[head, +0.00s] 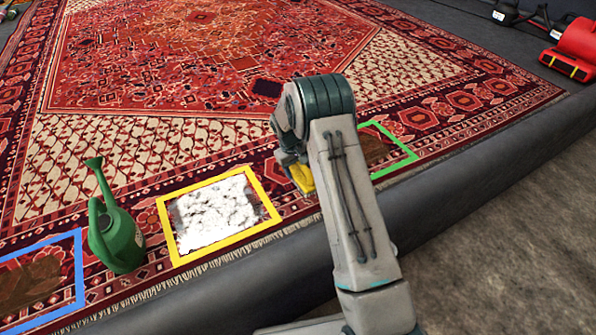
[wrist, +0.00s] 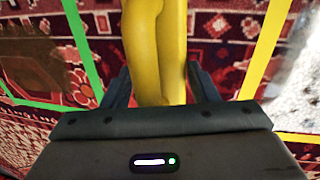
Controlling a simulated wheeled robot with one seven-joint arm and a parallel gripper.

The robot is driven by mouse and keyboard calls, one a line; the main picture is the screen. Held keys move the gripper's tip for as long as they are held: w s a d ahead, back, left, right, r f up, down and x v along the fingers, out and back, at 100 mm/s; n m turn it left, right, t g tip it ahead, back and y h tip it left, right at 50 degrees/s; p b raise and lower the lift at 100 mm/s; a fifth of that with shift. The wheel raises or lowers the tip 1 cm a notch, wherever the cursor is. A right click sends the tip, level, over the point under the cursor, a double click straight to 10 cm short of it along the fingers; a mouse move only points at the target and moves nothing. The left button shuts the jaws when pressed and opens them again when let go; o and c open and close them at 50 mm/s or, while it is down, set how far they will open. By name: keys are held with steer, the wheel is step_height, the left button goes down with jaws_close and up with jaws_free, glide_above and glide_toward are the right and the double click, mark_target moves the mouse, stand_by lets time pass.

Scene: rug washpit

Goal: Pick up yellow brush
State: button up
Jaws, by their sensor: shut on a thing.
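The yellow brush (head: 302,178) shows only in small part in the head view, beside my arm's end, with the rest hidden by my arm. In the wrist view a long yellow part of the brush (wrist: 157,45) runs up between the two dark fingers of my gripper (wrist: 155,88). My gripper is shut on it. The rug's red pattern lies behind the brush. In the head view my gripper is over the rug between the yellow frame and the green frame; its fingers are mostly hidden there. I cannot tell how high the brush is above the rug.
A patterned red rug (head: 200,60) covers the floor. On it lie a yellow frame (head: 170,225) around white foam, a green frame (head: 398,168) and a blue frame (head: 78,270) around brown patches. A green watering can (head: 118,240) stands left. A red machine (head: 575,45) stands far right.

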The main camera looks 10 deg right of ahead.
steer(key=s+d+r+p, duration=0.4)
steer(key=s+d+r, duration=0.3)
steer(key=d+r, duration=0.1)
steer(key=shift+d, duration=0.65)
